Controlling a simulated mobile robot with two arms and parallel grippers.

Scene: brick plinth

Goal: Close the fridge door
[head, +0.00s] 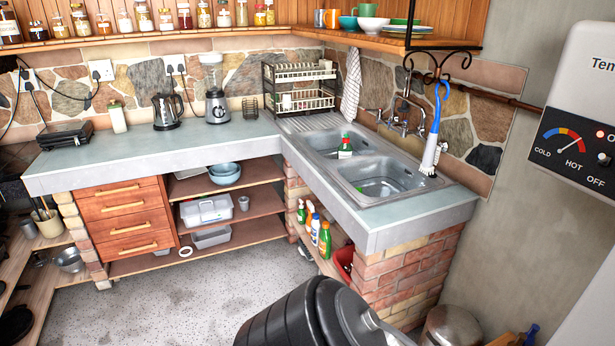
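No fridge and no fridge door show in the head view. Neither of my grippers is in view; no fingertips show anywhere in the picture.
An L-shaped counter (130,160) runs along the stone wall, with a double sink (381,182) on its right arm. Drawers (126,222) and open shelves sit below it. A white heater box (590,100) hangs at the right. The speckled floor (200,305) in front is clear.

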